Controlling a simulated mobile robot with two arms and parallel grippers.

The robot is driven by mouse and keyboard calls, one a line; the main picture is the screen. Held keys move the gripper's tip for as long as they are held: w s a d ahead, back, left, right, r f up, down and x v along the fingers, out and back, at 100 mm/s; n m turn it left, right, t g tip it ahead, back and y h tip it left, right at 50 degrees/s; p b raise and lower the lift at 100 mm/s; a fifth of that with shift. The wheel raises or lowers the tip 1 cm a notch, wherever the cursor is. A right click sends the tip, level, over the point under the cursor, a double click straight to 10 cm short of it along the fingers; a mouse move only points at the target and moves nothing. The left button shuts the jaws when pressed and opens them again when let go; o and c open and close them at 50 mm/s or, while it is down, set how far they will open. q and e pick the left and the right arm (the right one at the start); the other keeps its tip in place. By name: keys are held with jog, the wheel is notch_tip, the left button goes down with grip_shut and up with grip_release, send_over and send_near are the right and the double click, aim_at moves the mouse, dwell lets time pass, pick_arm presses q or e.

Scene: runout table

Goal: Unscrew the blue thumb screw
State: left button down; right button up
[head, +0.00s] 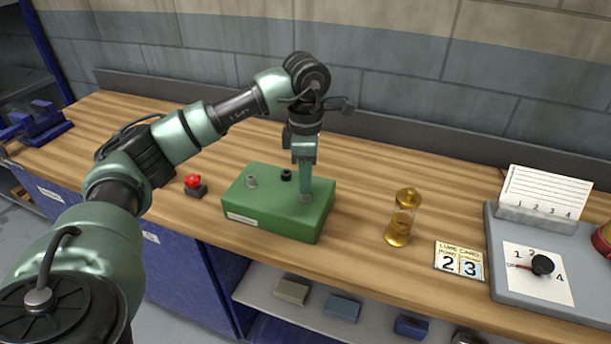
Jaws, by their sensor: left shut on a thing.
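A green block (265,215) with a pale label on its front sits on the wooden bench. Its top carries a grey screw (251,182) at the left and a small black knob (287,174) near the back. My left gripper (305,196) points straight down at the right part of the top. It is shut on a small screw there, mostly hidden by the fingers. The little that shows looks greyish, and I cannot make out its blue colour. No other blue screw shows on the block. My right gripper is not in view.
A red button (194,184) stands left of the block. A brass oiler (401,219), a lube card (459,262) and a grey panel (540,291) with a black dial (542,264) are to the right. A blue vise (40,122) is at the far left.

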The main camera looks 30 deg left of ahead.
pick_arm(q)
jog(key=n, duration=0.4)
jog(key=shift+n+p, duration=0.3)
jog(key=shift+p, duration=0.05)
jog(key=shift+n, duration=0.7)
jog(key=n, duration=0.3)
jog(key=shift+p, duration=0.4)
jog(key=shift+n, duration=1.2)
jog(key=c, duration=1.3)
grip_release()
